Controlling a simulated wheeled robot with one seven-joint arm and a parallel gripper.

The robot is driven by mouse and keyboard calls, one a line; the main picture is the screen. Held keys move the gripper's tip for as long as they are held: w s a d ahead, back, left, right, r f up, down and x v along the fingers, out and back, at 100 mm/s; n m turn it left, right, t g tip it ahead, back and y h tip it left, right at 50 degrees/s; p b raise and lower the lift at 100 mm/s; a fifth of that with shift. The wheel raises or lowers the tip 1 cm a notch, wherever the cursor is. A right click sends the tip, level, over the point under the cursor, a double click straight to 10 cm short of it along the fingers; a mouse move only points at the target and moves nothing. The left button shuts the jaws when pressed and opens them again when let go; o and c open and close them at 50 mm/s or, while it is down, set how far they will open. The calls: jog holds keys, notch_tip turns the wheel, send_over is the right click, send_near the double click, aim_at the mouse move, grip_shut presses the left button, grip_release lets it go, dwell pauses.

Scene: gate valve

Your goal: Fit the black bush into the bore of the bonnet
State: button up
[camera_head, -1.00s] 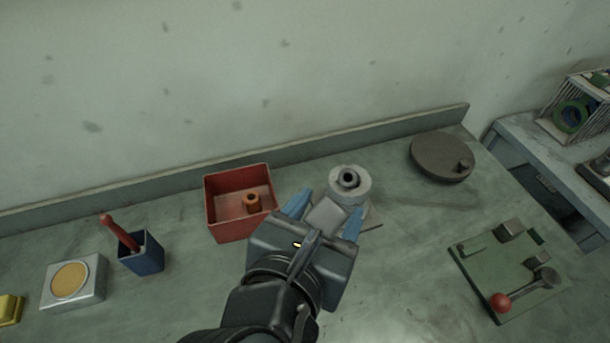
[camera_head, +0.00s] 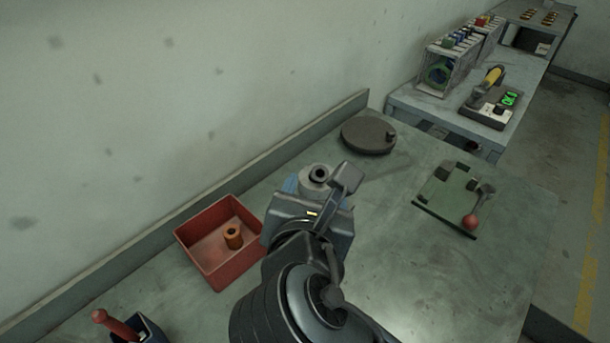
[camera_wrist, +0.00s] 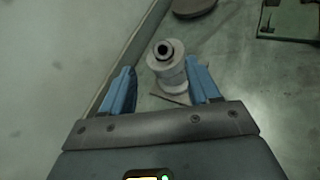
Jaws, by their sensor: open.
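The bonnet (camera_head: 312,184) is a pale grey round part standing on the bench, partly hidden behind my gripper in the head view. It also shows in the wrist view (camera_wrist: 171,75), upright with a flange at top. The black bush (camera_wrist: 164,49) shows as a dark ring at the bonnet's top centre, and in the head view (camera_head: 318,173). I cannot tell how deep it sits in the bore. My gripper (camera_wrist: 162,74) is open, its blue fingers apart on either side of the bonnet in the wrist view, with nothing seen gripped.
A red bin (camera_head: 205,270) holding an orange bush (camera_head: 233,237) stands left of my gripper. A dark round disc (camera_head: 368,135) lies behind. A green fixture plate (camera_head: 450,195) with a red-knobbed lever is at right. A blue holder (camera_head: 150,330) is at front left.

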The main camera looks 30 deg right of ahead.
aim_at(320, 171)
jog(key=x, duration=0.5)
jog(key=shift+w+d+f, duration=0.2)
jog(key=shift+d, duration=0.2)
jog(key=shift+c, duration=0.2)
grip_shut()
jog(key=shift+r+p, duration=0.2)
jog(key=shift+p, duration=0.2)
